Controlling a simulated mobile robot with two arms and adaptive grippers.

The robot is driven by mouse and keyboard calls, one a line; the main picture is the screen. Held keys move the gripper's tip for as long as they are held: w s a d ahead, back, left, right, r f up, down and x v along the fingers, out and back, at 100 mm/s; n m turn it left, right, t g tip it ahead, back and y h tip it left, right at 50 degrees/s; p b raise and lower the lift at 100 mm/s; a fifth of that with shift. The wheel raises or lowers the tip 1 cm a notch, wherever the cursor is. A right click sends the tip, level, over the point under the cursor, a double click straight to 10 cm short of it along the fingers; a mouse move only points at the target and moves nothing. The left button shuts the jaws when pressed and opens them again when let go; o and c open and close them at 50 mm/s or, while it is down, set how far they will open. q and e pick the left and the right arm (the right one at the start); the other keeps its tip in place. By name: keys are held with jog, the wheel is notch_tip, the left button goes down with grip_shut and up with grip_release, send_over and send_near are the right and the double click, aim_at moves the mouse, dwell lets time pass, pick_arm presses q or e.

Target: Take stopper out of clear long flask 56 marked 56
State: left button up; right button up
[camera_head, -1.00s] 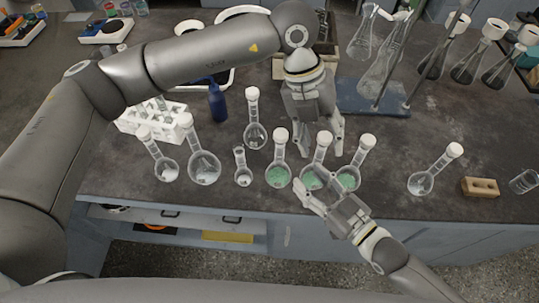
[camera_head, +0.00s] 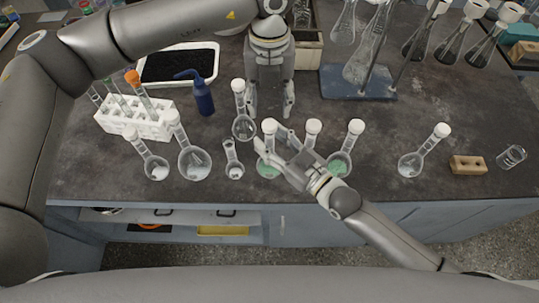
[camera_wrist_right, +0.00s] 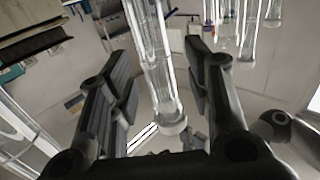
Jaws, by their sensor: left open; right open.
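Several clear long-necked flasks with white stoppers stand along the bench's front; no number is readable, so I cannot tell which is flask 56. My right gripper (camera_head: 274,140) is open beside the neck of a flask with green contents (camera_head: 268,171), near its white stopper (camera_head: 269,126). In the right wrist view a clear glass neck (camera_wrist_right: 152,60) stands between the open fingers, apart from them, with a pale round end (camera_wrist_right: 173,124). My left gripper (camera_head: 271,110) points down, open and empty, behind the row, right of another stoppered flask (camera_head: 243,128).
More stoppered flasks stand left (camera_head: 195,163) and right (camera_head: 411,166). A white tube rack (camera_head: 135,122), blue wash bottle (camera_head: 203,98) and black-filled tray (camera_head: 180,65) are at the left. A stand base (camera_head: 357,84) is behind; a tan block (camera_head: 468,165) is at right.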

jog(key=shift+w+a, duration=0.25)
jog(key=shift+a, duration=0.05)
jog(key=shift+c, duration=0.5)
grip_shut()
